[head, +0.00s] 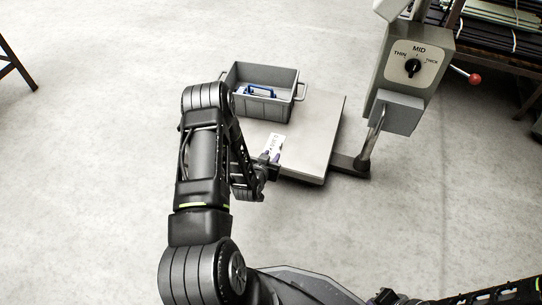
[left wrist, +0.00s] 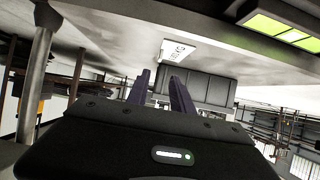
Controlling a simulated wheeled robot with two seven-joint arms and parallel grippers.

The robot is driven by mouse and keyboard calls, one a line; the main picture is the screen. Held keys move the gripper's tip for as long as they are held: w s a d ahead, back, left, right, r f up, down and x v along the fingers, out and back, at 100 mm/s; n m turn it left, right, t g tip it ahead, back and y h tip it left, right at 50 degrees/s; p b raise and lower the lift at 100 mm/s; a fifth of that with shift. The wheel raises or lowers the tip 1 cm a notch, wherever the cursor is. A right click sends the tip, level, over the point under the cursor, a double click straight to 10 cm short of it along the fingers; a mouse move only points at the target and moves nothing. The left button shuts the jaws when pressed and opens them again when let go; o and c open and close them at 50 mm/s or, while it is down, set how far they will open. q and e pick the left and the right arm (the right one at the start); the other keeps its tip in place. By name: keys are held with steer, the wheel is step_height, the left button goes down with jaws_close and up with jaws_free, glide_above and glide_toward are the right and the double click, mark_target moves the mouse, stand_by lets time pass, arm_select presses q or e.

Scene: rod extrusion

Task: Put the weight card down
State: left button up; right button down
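The weight card (head: 275,144) is a small white card with dark print. It appears to lie on the grey scale platform (head: 318,125), near its front left edge. My left gripper (head: 272,158) is at the near end of the card, partly hidden by its own wrist. In the left wrist view the card (left wrist: 177,50) shows just beyond the fingertips, and the two dark fingers (left wrist: 160,78) stand apart with nothing between them. My right gripper is not in view; only parts of the right arm show at the bottom right.
A grey bin (head: 265,107) with blue-handled items stands on the back left of the platform. A post with a dial box (head: 413,62) marked THIN, MID, THICK rises to the right. A rack of rods (head: 500,35) is at the back right.

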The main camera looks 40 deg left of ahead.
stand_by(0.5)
arm_select(q)
steer(key=s+d+f+g+h, duration=0.1)
steer(key=s+d+g+h, duration=0.15)
steer(key=d, duration=0.65)
steer(key=s+d+f+g+h, duration=0.1)
steer(key=s+d+f+h, duration=0.15)
steer(key=d, duration=0.75)
steer(key=s+d+r+m+g+h, duration=0.1)
steer(key=s+d+g, duration=0.5)
steer(key=s+d, duration=1)
steer(key=shift+s+r+m+h, duration=0.3)
steer(key=shift+s+r+h, duration=0.3)
steer(key=shift+r+h, duration=0.35)
